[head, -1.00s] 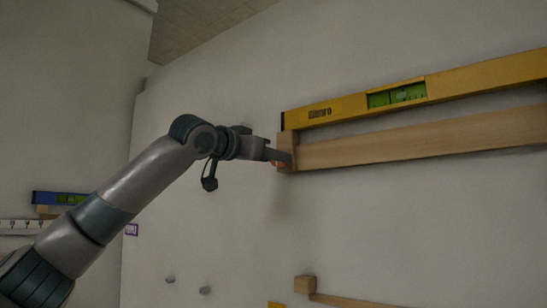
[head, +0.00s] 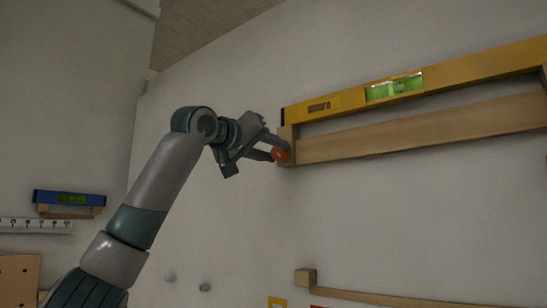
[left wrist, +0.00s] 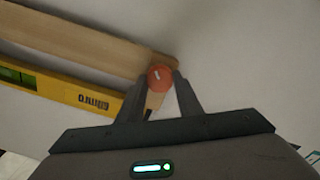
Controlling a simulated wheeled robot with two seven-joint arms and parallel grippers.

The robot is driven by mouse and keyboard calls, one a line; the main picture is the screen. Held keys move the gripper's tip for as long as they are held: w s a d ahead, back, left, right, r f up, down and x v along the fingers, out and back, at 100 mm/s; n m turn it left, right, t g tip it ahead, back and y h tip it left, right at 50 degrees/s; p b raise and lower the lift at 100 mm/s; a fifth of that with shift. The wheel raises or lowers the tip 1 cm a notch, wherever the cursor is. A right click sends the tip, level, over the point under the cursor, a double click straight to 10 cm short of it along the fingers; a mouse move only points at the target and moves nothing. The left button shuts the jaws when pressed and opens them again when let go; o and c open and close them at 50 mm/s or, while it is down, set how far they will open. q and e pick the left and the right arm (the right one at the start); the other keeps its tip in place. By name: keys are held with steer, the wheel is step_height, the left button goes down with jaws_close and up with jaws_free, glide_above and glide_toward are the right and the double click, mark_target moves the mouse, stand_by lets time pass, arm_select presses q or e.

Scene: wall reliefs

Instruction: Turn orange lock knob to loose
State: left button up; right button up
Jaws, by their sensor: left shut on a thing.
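The orange lock knob (head: 279,154) sits on the left end block of a wooden rail (head: 420,130) on the wall. In the left wrist view the knob (left wrist: 160,78) is a round orange disc with a pale mark on its face. My left gripper (head: 279,152) has its fingers around the knob and is shut on it. In the left wrist view the fingertips (left wrist: 160,80) are on either side of the knob. A yellow spirit level (head: 400,88) with a green vial rests above the rail. My right gripper is not in view.
A lower wooden rail (head: 380,297) is at the bottom right. A blue level (head: 70,198) and a white ruler strip (head: 36,226) are at the left, above a pegboard (head: 18,280). Two small grey pegs (head: 205,287) stick out lower down. The wall between is clear.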

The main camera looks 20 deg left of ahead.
arm_select(q)
steer(key=n+b, duration=0.1)
steer(key=n, duration=0.2)
steer(key=shift+n+b, duration=0.4)
steer(key=n+b, duration=0.1)
steer(key=n, duration=0.2)
steer(key=shift+f+n+b, duration=0.1)
steer(key=shift+n+b, duration=0.2)
steer(key=shift+b, duration=0.1)
steer(key=n+b, duration=0.1)
steer(key=n, duration=0.2)
steer(key=shift+n+b, duration=0.3)
steer(key=n+b, duration=0.1)
steer(key=n, duration=0.2)
steer(key=shift+f+n, duration=0.1)
steer(key=shift+n, duration=0.2)
steer(key=n+b, duration=0.1)
steer(key=n, duration=0.1)
steer(key=shift+n, duration=0.4)
steer(key=n, duration=0.3)
steer(key=shift+f+n+b, duration=0.1)
steer(key=shift+n+b, duration=0.2)
steer(key=shift+b, duration=0.05)
steer(key=n, duration=0.3)
steer(key=shift+w+d+f+n, duration=0.1)
steer(key=shift+n, duration=0.2)
steer(key=shift+f+n, duration=0.1)
steer(key=shift+n, duration=1.6)
